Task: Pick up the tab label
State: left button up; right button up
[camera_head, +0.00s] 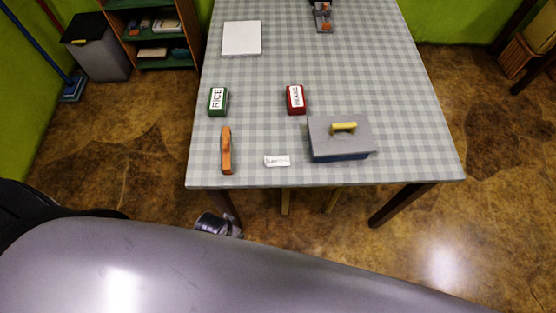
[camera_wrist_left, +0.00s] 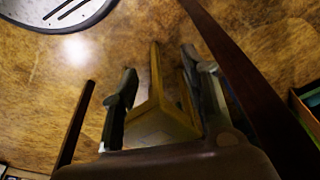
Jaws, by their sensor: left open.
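The tab label (camera_head: 277,160) is a small white strip with dark print, lying flat near the front edge of the checked table. It is between an orange-handled tool (camera_head: 226,150) and a grey-lidded box (camera_head: 340,138). My left gripper (camera_head: 218,225) is low, beyond the table's front edge and left of the label, well apart from it. In the left wrist view my left gripper (camera_wrist_left: 162,88) has its fingers spread with nothing held. The label is not visible there. My right gripper is in neither view.
A green RICE box (camera_head: 218,101) and a red box (camera_head: 296,99) stand behind the label. A white board (camera_head: 241,38) and a grey-and-orange item (camera_head: 323,17) lie farther back. A wooden stool (camera_wrist_left: 160,125) and table legs show near my left fingers.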

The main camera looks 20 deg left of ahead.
pick_arm(q)
jog(key=w+d+r+t, duration=0.1)
jog(key=w+r, duration=0.1)
jog(key=r, duration=0.6)
jog(key=w+r, duration=0.3)
jog(key=r, duration=0.5)
notch_tip(320, 180, up, 18)
jog(key=m+g, duration=0.3)
jog(key=m, duration=0.9)
send_over(264, 162)
jog(key=f, duration=1.2)
jog(key=shift+d, duration=0.2)
jog(key=shift+f, duration=0.5)
jog(key=shift+a+f+p, duration=0.15)
jog(key=shift+f+p, duration=0.35)
jog(key=shift+f, duration=1.65)
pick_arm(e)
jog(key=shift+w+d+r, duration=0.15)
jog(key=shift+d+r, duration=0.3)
pick_arm(q)
jog(key=shift+c, duration=0.2)
jog(key=c, duration=0.8)
